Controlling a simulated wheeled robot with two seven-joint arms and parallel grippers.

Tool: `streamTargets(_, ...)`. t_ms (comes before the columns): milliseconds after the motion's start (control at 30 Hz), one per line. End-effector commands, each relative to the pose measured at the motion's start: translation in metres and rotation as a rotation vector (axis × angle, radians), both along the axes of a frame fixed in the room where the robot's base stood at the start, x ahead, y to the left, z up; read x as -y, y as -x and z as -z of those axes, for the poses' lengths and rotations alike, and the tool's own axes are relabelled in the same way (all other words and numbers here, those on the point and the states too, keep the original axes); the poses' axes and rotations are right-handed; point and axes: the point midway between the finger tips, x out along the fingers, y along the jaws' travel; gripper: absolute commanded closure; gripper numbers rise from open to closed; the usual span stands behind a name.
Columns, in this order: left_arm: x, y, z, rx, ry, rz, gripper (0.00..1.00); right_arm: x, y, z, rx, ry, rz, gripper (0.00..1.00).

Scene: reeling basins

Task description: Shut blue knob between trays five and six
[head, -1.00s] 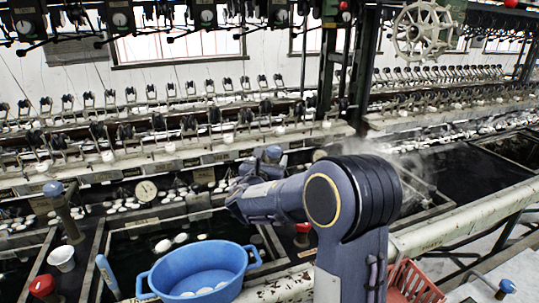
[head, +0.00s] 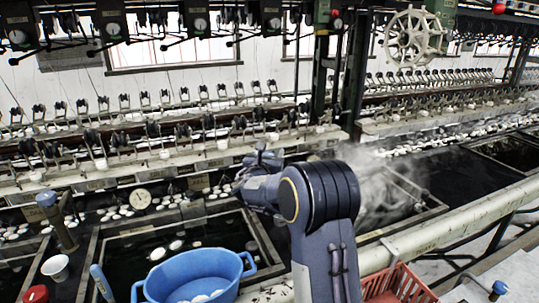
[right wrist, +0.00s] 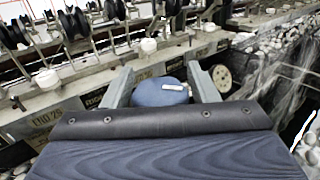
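A blue knob (right wrist: 160,92) with a small white mark on top shows in the right wrist view. My right gripper (right wrist: 160,84) has its two grey fingers spread on either side of it; I cannot tell whether they touch it. In the head view my right gripper (head: 258,158) is over the basin bench in front of the reels, and its own arm hides much of the place around it. Another blue knob (head: 47,198) stands on a post at the left, and one more (head: 500,287) is at the lower right. My left gripper is not in view.
A blue tub (head: 200,275) with white cocoons stands in front of dark water basins. A red crate (head: 398,285) is beside my right arm. A long pale pipe (head: 440,232) runs along the front right. A red knob (head: 37,293) and white cup (head: 55,268) are at left. Steam drifts at right.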

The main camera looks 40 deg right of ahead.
Motion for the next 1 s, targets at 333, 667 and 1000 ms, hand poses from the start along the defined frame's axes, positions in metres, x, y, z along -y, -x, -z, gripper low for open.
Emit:
streamTargets(333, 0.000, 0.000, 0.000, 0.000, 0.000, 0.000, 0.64, 0.000, 0.000, 0.000, 0.001, -0.001, 0.001, 0.82)
streamTargets(667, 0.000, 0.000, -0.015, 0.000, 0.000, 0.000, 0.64, -0.001, 0.000, -0.003, -0.001, 0.001, 0.090, 0.82)
streamTargets(1000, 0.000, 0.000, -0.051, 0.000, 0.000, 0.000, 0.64, 0.002, 0.004, -0.005, 0.000, 0.002, 0.350, 0.82)
